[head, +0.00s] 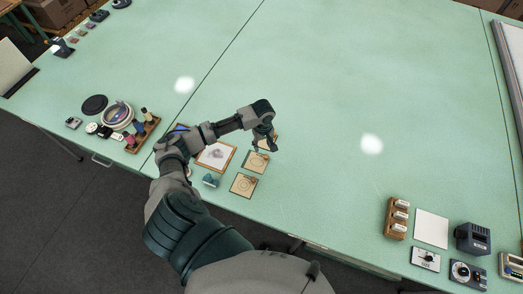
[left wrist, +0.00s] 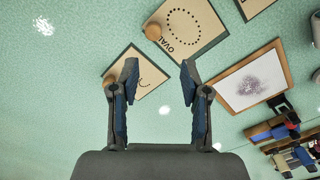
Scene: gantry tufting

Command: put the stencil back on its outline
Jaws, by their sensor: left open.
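Several tan square stencil plates with dark edges lie on the green table. In the head view one (head: 255,161) is in the middle of a row, another (head: 243,185) is nearest, and a third (head: 272,144) is partly hidden by my gripper. In the left wrist view a plate marked OVAL (left wrist: 190,27) has a dotted ring and a wooden knob. A smaller-looking plate (left wrist: 146,72) with a knob lies partly behind the fingers. My left gripper (head: 264,144) is open and empty above the far plate; it also shows in the left wrist view (left wrist: 159,75). I cannot make out a bare outline.
A wood-framed sheet with a purple smudge (head: 215,155) lies left of the plates. A small teal object (head: 210,180) is near it. A wooden rack (head: 143,134) and a round bowl (head: 117,115) stand further left. The table's middle is clear.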

